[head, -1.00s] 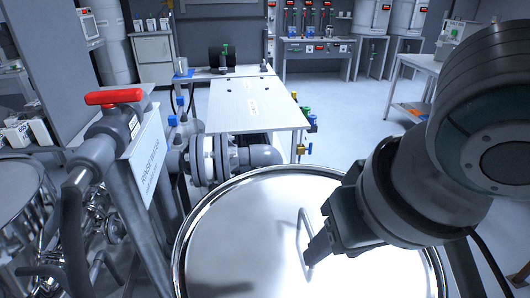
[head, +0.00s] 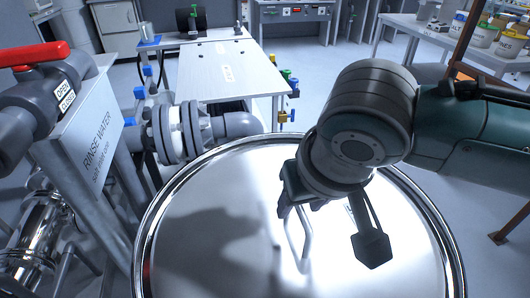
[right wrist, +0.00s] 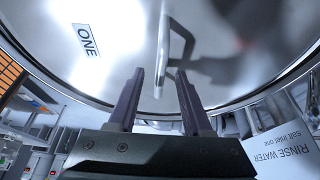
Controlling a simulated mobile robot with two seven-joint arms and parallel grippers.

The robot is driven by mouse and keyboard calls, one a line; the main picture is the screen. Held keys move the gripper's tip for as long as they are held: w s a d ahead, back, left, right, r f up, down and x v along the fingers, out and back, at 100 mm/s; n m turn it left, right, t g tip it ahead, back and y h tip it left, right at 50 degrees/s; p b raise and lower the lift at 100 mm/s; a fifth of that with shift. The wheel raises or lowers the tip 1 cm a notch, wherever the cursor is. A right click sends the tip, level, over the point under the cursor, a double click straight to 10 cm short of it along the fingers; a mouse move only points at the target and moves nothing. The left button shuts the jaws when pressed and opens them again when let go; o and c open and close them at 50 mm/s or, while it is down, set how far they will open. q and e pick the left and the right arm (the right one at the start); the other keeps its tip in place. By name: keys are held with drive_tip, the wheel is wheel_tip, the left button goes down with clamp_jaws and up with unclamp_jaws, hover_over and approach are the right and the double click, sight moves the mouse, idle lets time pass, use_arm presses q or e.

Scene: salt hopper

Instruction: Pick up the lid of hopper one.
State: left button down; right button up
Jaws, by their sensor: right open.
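The lid of hopper one (head: 215,215) is a round, shiny metal disc lying on the hopper. It fills the lower middle of the head view. Its bar handle (head: 307,238) stands up from it. My right gripper (head: 293,212) is at the handle's far end, reaching down over the lid. In the right wrist view the lid carries a label "ONE" (right wrist: 87,40). There the gripper's two dark fingers (right wrist: 160,78) are apart, and the handle (right wrist: 163,45) shows between them. I cannot tell whether the fingertips reach around it. My left gripper is not in view.
A "RINSE WATER" sign (head: 92,140) and a grey valve with a red lever (head: 35,55) stand left of the hopper. A flanged pipe (head: 180,130) runs behind it. A grey table (head: 228,75) stands farther back. A bench with tubs (head: 430,35) is at the upper right.

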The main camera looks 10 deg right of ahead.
drive_tip(key=shift+w+f, duration=0.3)
drive_tip(key=shift+f, duration=0.35)
drive_tip(key=shift+c, duration=0.4)
clamp_jaws()
drive_tip(key=shift+w+r, duration=0.1)
idle(0.5)
